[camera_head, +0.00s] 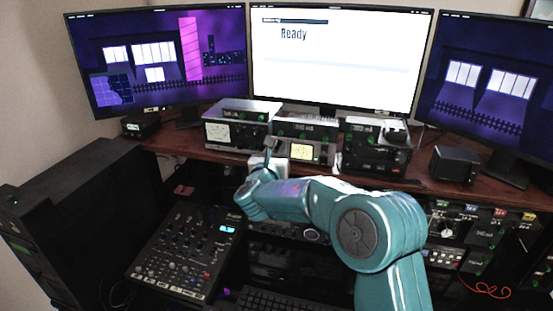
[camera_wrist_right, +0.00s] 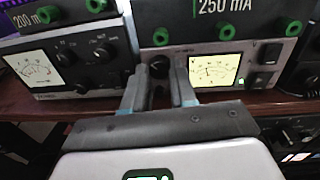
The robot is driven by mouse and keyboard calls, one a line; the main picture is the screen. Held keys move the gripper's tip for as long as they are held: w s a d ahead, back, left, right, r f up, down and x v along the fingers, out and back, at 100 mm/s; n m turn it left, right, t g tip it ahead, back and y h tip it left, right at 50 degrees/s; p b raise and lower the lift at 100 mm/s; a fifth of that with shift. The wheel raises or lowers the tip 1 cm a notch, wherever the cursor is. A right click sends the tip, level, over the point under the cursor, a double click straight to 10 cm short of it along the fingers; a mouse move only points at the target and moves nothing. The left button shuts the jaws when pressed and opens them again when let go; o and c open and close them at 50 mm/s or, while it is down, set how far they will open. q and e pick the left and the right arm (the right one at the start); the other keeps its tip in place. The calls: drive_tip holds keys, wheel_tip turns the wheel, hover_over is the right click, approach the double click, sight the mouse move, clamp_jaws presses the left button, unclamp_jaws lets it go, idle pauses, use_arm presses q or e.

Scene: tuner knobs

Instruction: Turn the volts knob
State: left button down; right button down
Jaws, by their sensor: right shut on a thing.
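The middle meter unit (camera_head: 301,152) has a lit yellowish dial and stands on the wooden shelf. In the right wrist view its lit dial (camera_wrist_right: 214,72) is just right of my fingers. My right gripper (camera_wrist_right: 161,72) reaches to the left part of this unit's front and is shut on a dark round knob (camera_wrist_right: 159,66) there. The fingers lie on both sides of the knob and hide part of it. I cannot read a volts label or the knob's angle. In the head view my right gripper (camera_head: 270,153) hides the knob. My left gripper is not in view.
A second meter unit (camera_wrist_right: 69,61) with a white dial and dark knobs stands close on the left. Boxes with green terminals sit on top of the units. A small black speaker (camera_head: 455,164) stands right. A mixer (camera_head: 187,250) lies lower left. The monitor (camera_head: 338,60) reads "Ready".

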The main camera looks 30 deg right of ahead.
drive_tip(key=m+b, duration=0.4)
drive_tip(key=b, duration=0.1)
drive_tip(key=m+b, duration=0.4)
drive_tip(key=b, duration=0.2)
drive_tip(key=m+b, duration=0.4)
drive_tip(key=b, duration=0.2)
drive_tip(key=shift+a+f+h, duration=0.1)
drive_tip(key=shift+f+h, duration=0.25)
drive_tip(key=shift+h, duration=0.05)
drive_tip(key=m+b, duration=0.2)
drive_tip(key=m, duration=0.1)
drive_tip(key=m+b, duration=0.1)
drive_tip(key=m, duration=0.1)
drive_tip(key=shift+w+r+m+g+b, duration=0.1)
drive_tip(key=shift+m+g+b, duration=0.2)
drive_tip(key=shift+m+b, duration=0.1)
drive_tip(key=m+b, duration=0.1)
drive_tip(key=m, duration=0.1)
drive_tip(key=shift+m, duration=0.3)
drive_tip(key=shift+r+m+h+b, duration=0.1)
drive_tip(key=shift+m+h+b, duration=0.25)
drive_tip(key=shift+m, duration=1.35)
drive_tip(key=c, duration=0.9)
unclamp_jaws()
